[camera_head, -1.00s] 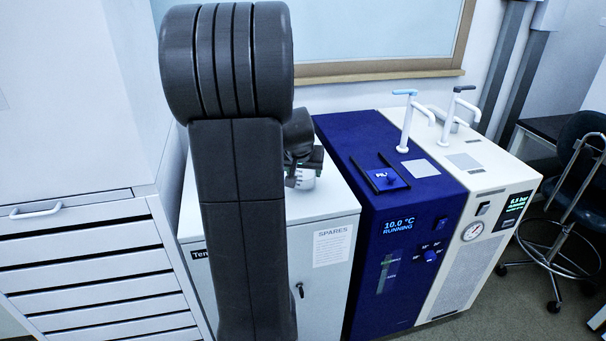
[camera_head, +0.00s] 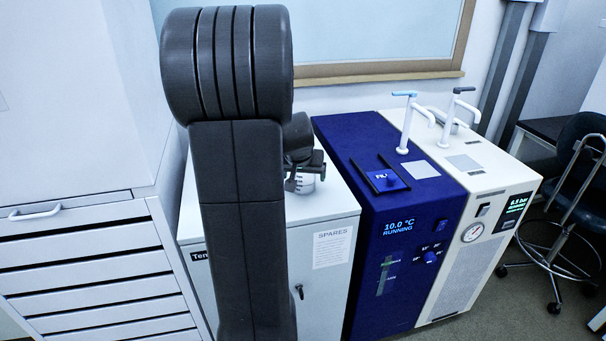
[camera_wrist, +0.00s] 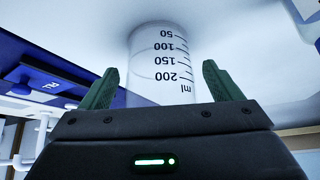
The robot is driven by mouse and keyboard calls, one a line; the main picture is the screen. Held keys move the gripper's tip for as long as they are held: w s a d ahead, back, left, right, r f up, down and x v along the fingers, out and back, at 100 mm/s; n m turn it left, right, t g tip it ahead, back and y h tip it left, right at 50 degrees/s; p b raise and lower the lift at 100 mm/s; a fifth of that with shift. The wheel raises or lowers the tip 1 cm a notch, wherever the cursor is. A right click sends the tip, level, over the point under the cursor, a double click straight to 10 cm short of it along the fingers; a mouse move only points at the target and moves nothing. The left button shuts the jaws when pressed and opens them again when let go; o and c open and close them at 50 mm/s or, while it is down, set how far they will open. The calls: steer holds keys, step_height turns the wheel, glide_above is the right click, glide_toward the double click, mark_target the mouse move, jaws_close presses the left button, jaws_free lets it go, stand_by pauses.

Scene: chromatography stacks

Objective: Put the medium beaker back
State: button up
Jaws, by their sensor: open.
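The beaker (camera_wrist: 160,62) is clear with black volume marks, up to 200 ml, and appears upside down in the wrist view. In the head view the beaker (camera_head: 304,183) stands on the white cabinet top, partly hidden by my gripper and arm. My gripper (camera_wrist: 156,88) is open, with a green finger on each side of the beaker and a gap beside it. In the head view my gripper (camera_head: 303,170) is at the beaker, largely hidden behind my arm.
The white cabinet (camera_head: 334,222) bears a SPARES label. A blue chiller (camera_head: 400,250) and a cream unit with a gauge (camera_head: 480,215) stand to its right, each with a tap on top. A drawer cabinet (camera_head: 95,265) is at left. A stool (camera_head: 575,190) is far right.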

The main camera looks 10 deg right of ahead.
steer(key=v, duration=1.1)
steer(key=shift+s+r+p, duration=0.2)
steer(key=shift+r+p, duration=0.15)
steer(key=shift+p, duration=0.05)
